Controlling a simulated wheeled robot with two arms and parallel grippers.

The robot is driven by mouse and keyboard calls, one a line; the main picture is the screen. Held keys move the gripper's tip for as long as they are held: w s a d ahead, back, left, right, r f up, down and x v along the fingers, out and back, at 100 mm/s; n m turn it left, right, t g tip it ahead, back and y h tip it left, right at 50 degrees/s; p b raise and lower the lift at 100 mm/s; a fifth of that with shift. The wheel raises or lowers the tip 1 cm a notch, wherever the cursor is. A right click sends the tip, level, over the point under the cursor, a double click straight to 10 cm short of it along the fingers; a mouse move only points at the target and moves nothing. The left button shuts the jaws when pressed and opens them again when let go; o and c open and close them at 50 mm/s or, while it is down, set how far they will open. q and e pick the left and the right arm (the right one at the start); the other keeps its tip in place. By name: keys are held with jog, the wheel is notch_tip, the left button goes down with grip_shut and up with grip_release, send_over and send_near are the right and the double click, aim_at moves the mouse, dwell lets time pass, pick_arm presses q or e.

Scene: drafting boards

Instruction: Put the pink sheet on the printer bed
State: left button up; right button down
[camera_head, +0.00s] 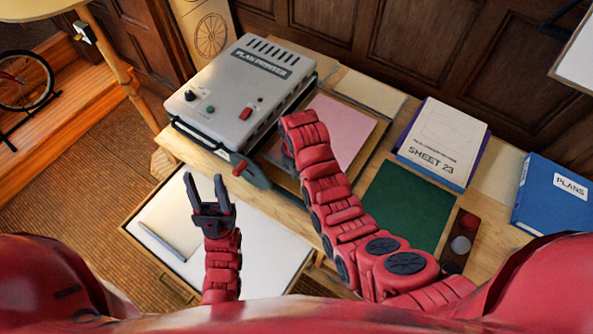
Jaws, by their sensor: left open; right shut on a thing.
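The pink sheet (345,128) lies flat, as far as I can see, on a brown board (381,131) right of the printer. My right arm covers its left part. The grey-white plan printer (225,88) has a dark label, knobs and a red switch on top; its bed is not in plain view. My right gripper (287,153) is mostly hidden behind its own arm, at the sheet's left side; it is shut, seemingly on the sheet's edge, but the contact is hidden. My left gripper (206,190) is open and empty, over the white drawer area, in front of the printer.
A green mat (401,206), a "SHEET 23" folder (443,142) and a blue "PLANS" binder (554,200) are to the right. An open drawer (260,268) holding a white surface juts out in front.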

jog(key=shift+f, duration=1.05)
jog(key=c, duration=0.8)
grip_release()
jog(key=shift+c, duration=0.2)
jog(key=shift+r, duration=0.2)
jog(key=shift+w+r, duration=0.1)
jog(key=shift+r, duration=0.35)
notch_tip(320, 180, up, 5)
jog(key=shift+a+f+b, duration=0.1)
jog(key=shift+f+b, duration=0.05)
jog(key=shift+b, duration=0.6)
notch_tip(320, 180, up, 6)
jog(key=p, duration=0.6)
jog(key=shift+r, duration=0.2)
